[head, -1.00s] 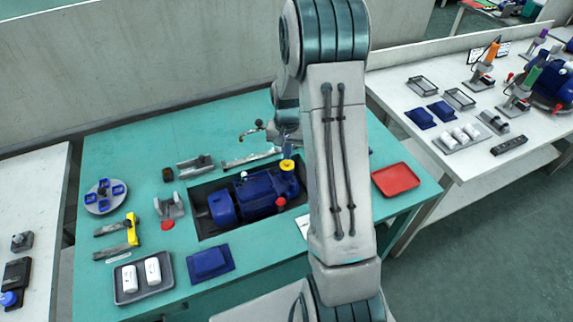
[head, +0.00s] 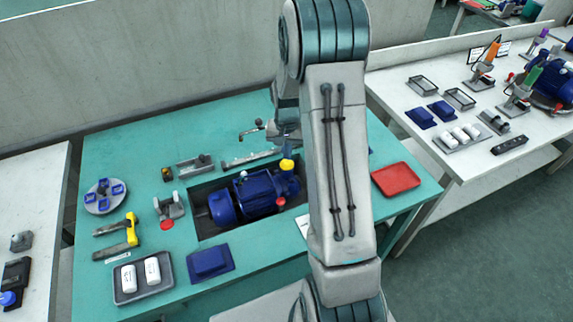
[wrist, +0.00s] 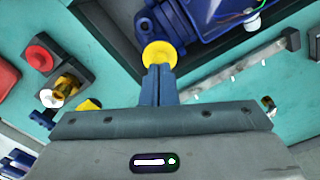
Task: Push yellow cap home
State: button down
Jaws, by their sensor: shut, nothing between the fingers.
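The yellow cap (head: 287,164) sits on top of the blue pump (head: 258,192) at its right end, in the recess of the teal bench. In the wrist view the cap (wrist: 159,55) is a round yellow disc right at the tips of my gripper (wrist: 158,70). My gripper's fingers are shut with nothing between them. The fingertips overlap the cap's lower edge in that view; I cannot tell whether they press on it. In the head view my gripper (head: 287,150) is just above the cap, and my arm hides part of the bench to the right.
A red tray (head: 396,179) lies on the right of the bench. A blue block (head: 210,262) and a grey tray (head: 143,278) with white cylinders are at the front left. A metal bar (wrist: 240,72) lies beside the recess. The front left bench has free room between parts.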

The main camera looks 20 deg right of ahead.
jog(key=shift+f+b, duration=0.75)
jog(key=shift+f, duration=0.25)
dwell(0.3)
jog(key=shift+r, duration=0.1)
dwell(0.4)
jog(key=shift+r+p, duration=2.15)
jog(key=shift+r, duration=1.3)
jog(key=shift+r, duration=0.1)
notch_tip(320, 180, up, 8)
jog(key=n+t, duration=0.1)
send_over(287, 162)
jog(key=s+a, duration=0.3)
jog(key=s, duration=0.1)
jog(key=s+a+r+n, duration=0.2)
jog(key=s+a+r, duration=0.1)
jog(key=s+r, duration=0.2)
jog(key=s+a+r+n+t, duration=0.1)
jog(key=s+a+r, duration=0.1)
jog(key=s, duration=0.5)
jog(key=s+a+r+n+t, duration=0.1)
jog(key=s+a+r+n, duration=0.1)
jog(key=s, duration=0.5)
jog(key=shift+a+r+t, duration=0.2)
jog(key=shift+r+t, duration=0.1)
jog(key=shift+r, duration=0.3)
